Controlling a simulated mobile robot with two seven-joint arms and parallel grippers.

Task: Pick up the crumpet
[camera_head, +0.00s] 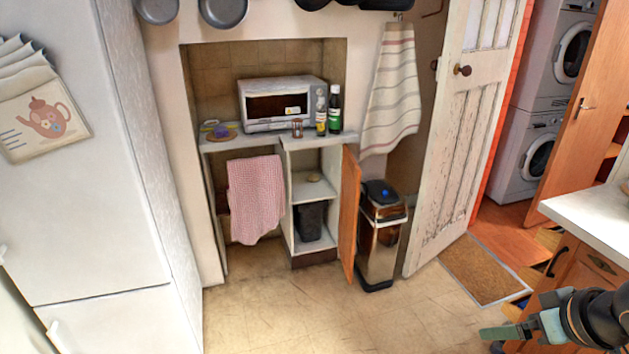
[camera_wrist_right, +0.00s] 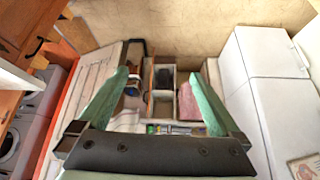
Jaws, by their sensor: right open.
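A small tan, flattish round thing (camera_head: 314,177), which looks like the crumpet, lies on the upper inside shelf of the open cupboard (camera_head: 303,190) in the head view. It is too small to be sure of. My right gripper (camera_head: 497,332) is at the lower right of the head view, far from the cupboard and to its right. In the right wrist view the right gripper (camera_wrist_right: 160,73) has its green fingers wide apart with nothing between them. I cannot make out the crumpet in the wrist view. My left gripper is out of view.
The cupboard's orange door (camera_head: 349,215) stands open beside a metal bin (camera_head: 380,235). A microwave (camera_head: 280,103) and bottles (camera_head: 335,110) stand on the worktop above. A black container (camera_head: 310,222) sits on the lower shelf. The floor (camera_head: 290,305) in front is clear. A counter (camera_head: 590,215) is at right.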

